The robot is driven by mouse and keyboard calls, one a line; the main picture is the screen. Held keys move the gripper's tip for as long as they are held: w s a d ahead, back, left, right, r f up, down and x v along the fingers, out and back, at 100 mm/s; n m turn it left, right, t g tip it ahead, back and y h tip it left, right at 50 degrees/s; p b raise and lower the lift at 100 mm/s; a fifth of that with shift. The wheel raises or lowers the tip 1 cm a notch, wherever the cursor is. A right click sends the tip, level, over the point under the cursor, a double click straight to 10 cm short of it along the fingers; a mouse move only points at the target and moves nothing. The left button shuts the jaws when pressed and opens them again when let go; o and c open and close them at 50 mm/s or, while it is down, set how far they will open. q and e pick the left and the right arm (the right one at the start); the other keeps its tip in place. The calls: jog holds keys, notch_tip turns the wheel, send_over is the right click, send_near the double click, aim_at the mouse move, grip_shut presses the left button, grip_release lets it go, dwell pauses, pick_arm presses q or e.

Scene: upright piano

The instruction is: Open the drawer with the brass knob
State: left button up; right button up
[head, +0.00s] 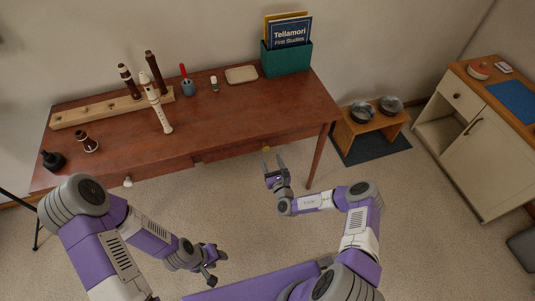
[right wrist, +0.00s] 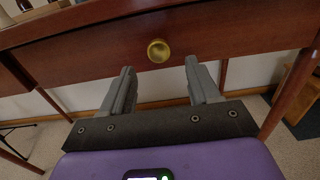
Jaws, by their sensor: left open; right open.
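The brass knob (right wrist: 158,51) sits on the front of a dark red-brown drawer (right wrist: 100,52) in the right wrist view. In the head view the brass knob (head: 266,149) is small, on the right part of the desk front. My right gripper (head: 273,160) is open just in front of it. In the right wrist view the open fingers (right wrist: 160,75) stand left and right of the knob's line, apart from it, with nothing between them. The drawer looks shut. My left gripper (head: 211,267) is open and empty, low in front of the desk.
The desk (head: 220,115) carries a wooden stand (head: 110,108) with woodwind parts, a white recorder (head: 157,104), a small tray (head: 241,74) and a green book holder (head: 287,58). A white knob (head: 127,182) is on the left drawer. A low bench (head: 372,128) and cabinet (head: 465,140) stand at right.

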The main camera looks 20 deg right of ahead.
aim_at(266, 150)
jog(key=w+b, duration=0.1)
jog(key=w, duration=0.3)
jog(key=shift+a, duration=0.15)
jog(key=shift+w, duration=0.6)
grip_shut()
